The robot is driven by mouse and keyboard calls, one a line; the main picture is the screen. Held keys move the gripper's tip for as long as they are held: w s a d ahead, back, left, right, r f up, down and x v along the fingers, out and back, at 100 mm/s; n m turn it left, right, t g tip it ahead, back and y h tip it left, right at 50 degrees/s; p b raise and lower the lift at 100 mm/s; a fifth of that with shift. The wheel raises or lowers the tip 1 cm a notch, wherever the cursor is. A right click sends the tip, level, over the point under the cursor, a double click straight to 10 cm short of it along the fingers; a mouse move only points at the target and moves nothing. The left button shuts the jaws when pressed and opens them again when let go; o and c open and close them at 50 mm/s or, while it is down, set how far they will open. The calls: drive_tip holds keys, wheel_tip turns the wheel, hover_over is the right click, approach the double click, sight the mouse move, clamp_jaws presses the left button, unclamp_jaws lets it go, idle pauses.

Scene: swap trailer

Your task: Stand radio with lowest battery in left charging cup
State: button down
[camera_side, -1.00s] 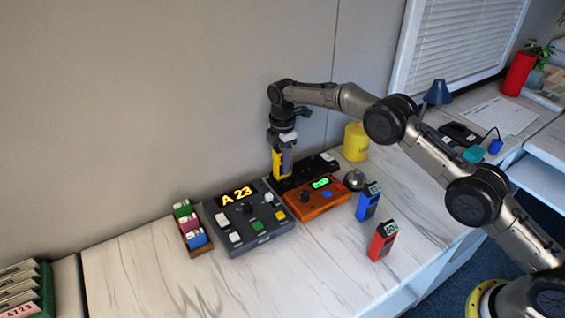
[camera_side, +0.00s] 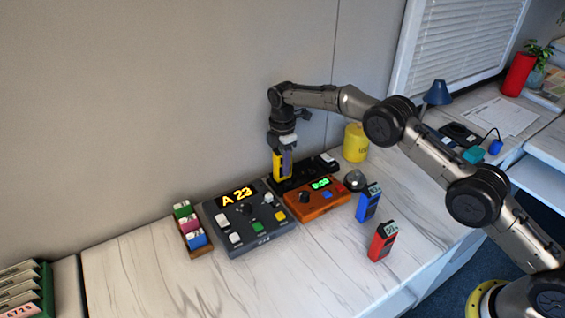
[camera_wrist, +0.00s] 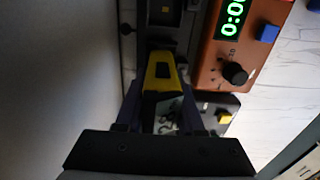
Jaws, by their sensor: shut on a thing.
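My gripper (camera_side: 283,152) is shut on a yellow radio (camera_side: 278,165) and holds it upright at the left end of the black charging base (camera_side: 304,174). In the wrist view the yellow radio (camera_wrist: 163,75) is between the fingers, with the dark base (camera_wrist: 160,15) beyond it. I cannot tell whether the radio's foot rests fully in the left cup. A blue radio (camera_side: 368,203) and a red radio (camera_side: 382,242) stand on the table to the right, each with a small display on top. Their readings are too small to read surely.
An orange timer box (camera_side: 316,198) with a green display stands just in front of the base. A grey console (camera_side: 249,219) showing "A 23" is to its left. A small rack (camera_side: 193,231), a bell (camera_side: 354,181) and a yellow canister (camera_side: 355,143) stand nearby. The front left table is clear.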

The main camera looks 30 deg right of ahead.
drive_tip(key=shift+f, duration=0.45)
drive_tip(key=shift+r, duration=0.25)
drive_tip(key=shift+r, duration=0.35)
drive_tip(key=shift+r, duration=0.2)
drive_tip(key=shift+f, duration=0.8)
idle(1.0)
drive_tip(key=c, duration=0.8)
unclamp_jaws()
drive_tip(key=shift+f, duration=0.1)
drive_tip(key=shift+r, duration=5.55)
